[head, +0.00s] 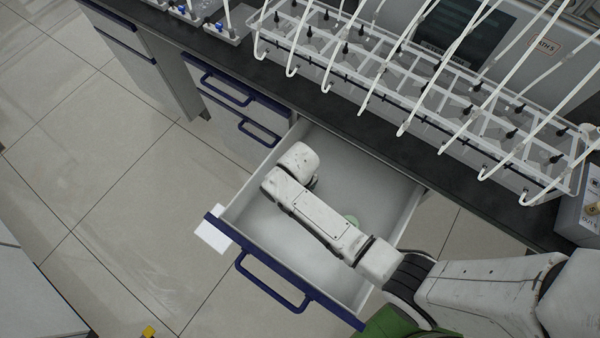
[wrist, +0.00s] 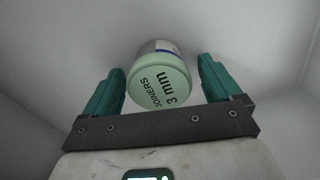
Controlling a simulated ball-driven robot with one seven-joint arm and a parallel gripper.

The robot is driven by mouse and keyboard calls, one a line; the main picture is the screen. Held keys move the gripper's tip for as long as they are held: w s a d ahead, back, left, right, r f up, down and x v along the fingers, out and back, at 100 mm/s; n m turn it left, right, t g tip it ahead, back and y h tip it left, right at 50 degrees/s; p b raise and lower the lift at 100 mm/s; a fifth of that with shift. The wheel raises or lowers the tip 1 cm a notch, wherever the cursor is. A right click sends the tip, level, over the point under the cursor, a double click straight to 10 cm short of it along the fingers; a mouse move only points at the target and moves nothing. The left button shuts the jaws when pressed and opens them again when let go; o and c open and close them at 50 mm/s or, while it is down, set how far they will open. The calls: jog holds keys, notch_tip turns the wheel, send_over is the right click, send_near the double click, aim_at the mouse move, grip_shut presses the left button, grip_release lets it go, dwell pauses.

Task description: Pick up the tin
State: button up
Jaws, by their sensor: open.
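The tin (wrist: 160,82) has a pale green lid marked "JOINERS 3 mm" and a grey body with a blue-edged label. In the wrist view it is between the two teal fingers of my gripper (wrist: 162,68), with a visible gap on each side. My gripper is open and holds nothing. In the head view a small pale green patch, likely the tin (head: 351,219), shows past my arm inside the open drawer (head: 240,205). My arm hides the rest of it, and my gripper is not clearly visible there.
The drawer walls surround my gripper, with bare grey floor around the tin. The drawer has a blue front with a handle (head: 272,285). Above it, the dark bench (head: 330,118) carries a rack of tubed vessels (head: 430,85). A white paper (head: 212,236) shows beside the drawer front.

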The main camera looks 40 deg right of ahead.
jog(key=shift+f, duration=0.15)
jog(key=c, duration=1.1)
